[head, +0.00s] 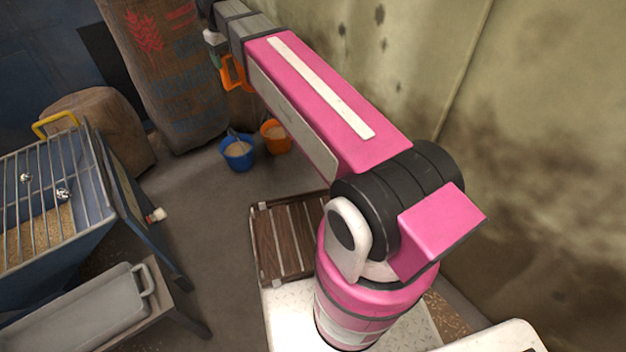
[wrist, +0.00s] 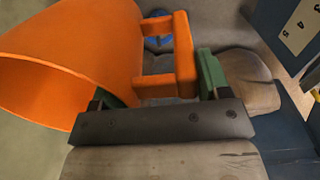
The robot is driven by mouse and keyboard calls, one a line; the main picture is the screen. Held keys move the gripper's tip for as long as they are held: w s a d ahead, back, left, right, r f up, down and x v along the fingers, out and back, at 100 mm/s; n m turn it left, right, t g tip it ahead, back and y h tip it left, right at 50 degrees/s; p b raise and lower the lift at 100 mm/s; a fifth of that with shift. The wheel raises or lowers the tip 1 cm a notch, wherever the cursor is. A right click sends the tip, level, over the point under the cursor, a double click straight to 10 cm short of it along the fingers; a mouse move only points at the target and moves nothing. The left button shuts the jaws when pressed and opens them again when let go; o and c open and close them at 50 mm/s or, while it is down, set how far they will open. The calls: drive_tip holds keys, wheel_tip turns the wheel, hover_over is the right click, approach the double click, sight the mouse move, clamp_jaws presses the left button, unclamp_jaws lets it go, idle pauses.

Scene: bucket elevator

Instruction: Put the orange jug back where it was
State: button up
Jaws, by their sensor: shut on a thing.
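The orange jug (wrist: 75,55) fills the left of the wrist view, tipped so that its wide round mouth faces left; its inside is not visible enough to tell contents. Its square handle (wrist: 186,55) points right. My gripper (wrist: 165,84) is shut on the jug at the handle side, with one green finger right of the handle and the other partly hidden by the jug. In the head view the jug's orange handle (head: 235,73) shows beside the far end of my arm, off the floor, in front of the large sack.
A large printed sack (head: 168,80) and a smaller sack (head: 100,125) stand behind. A blue bucket (head: 238,160) and an orange bucket (head: 278,146) stand on the floor. A barred hopper (head: 90,225) and grey tray (head: 80,312) are left. A wall (head: 540,150) runs along the right.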

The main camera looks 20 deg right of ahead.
drive_tip(key=d+f+m, duration=0.1)
drive_tip(key=d, duration=0.3)
drive_tip(key=d+f+m, duration=0.1)
drive_tip(key=d, duration=0.3)
drive_tip(key=d+f, duration=0.1)
drive_tip(key=d, duration=0.2)
drive_tip(key=shift+w+d+f+m, duration=0.1)
drive_tip(key=shift+d+f+m, duration=0.25)
drive_tip(key=shift+d+m, duration=0.05)
drive_tip(key=w+d+f, duration=0.2)
drive_tip(key=f, duration=0.7)
drive_tip(key=w+d+f, duration=0.2)
drive_tip(key=d+f, duration=0.1)
drive_tip(key=f, duration=0.7)
drive_tip(key=s+a+f+n, duration=0.1)
drive_tip(key=a+f, duration=0.1)
drive_tip(key=f, duration=1.5)
drive_tip(key=s+a+f+n, duration=0.1)
drive_tip(key=a+f, duration=0.2)
drive_tip(key=f, duration=1.4)
drive_tip(key=w+d+f, duration=0.5)
drive_tip(key=d+f, duration=0.5)
drive_tip(key=f, duration=0.1)
drive_tip(key=shift+w, duration=0.2)
drive_tip(key=shift+d+f, duration=0.1)
drive_tip(key=shift+f, duration=0.05)
